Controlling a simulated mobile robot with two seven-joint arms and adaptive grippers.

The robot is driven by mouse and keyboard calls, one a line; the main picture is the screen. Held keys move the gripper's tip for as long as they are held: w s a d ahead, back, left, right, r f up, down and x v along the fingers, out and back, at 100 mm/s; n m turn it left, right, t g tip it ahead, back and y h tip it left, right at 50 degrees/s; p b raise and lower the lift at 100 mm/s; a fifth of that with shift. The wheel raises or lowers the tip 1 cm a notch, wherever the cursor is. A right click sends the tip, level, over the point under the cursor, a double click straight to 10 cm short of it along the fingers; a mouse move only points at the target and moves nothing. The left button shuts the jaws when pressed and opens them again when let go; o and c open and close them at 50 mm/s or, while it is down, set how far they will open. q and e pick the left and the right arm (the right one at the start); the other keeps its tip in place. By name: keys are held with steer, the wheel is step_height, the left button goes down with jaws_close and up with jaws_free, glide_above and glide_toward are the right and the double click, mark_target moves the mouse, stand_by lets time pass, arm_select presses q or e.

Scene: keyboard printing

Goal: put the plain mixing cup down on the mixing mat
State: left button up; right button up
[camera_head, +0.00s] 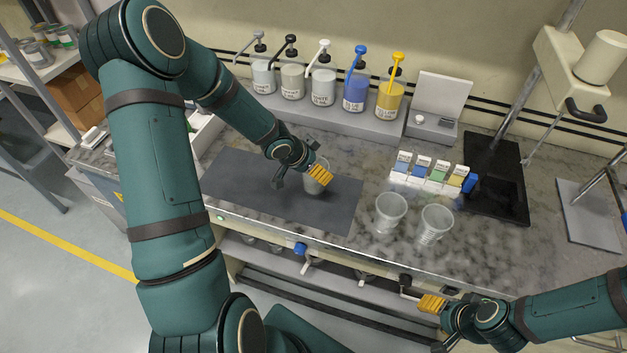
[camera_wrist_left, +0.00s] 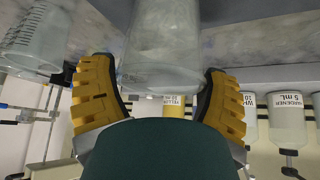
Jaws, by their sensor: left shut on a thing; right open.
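The plain mixing cup (camera_head: 312,187), clear and upright, is over the right part of the dark grey mixing mat (camera_head: 235,178). My left gripper (camera_head: 316,172) is shut on it, with yellow finger pads on either side. In the left wrist view the cup (camera_wrist_left: 160,45) sits between the two yellow pads. I cannot tell whether its base touches the mat. My right gripper (camera_head: 436,322) is open and empty in front of the bench's front edge, at the lower right.
Two clear cups (camera_head: 390,212) (camera_head: 436,224) stand right of the mat. Behind them is a rack of small labelled boxes (camera_head: 432,174). Several pump bottles (camera_head: 322,86) line the back shelf. A black stand base (camera_head: 500,180) is at the right. The mat's left part is clear.

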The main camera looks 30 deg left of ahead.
arm_select(q)
step_height(320, 180, down, 4)
steer(key=b, duration=0.2)
steer(key=shift+f+b, duration=0.25)
steer(key=shift+b, duration=0.1)
steer(key=shift+w+f, duration=0.1)
steer(key=shift+f, duration=0.25)
steer(key=shift+r, duration=0.1)
steer(key=shift+f, duration=0.2)
steer(key=o, duration=1.1)
steer(key=shift+r, duration=0.1)
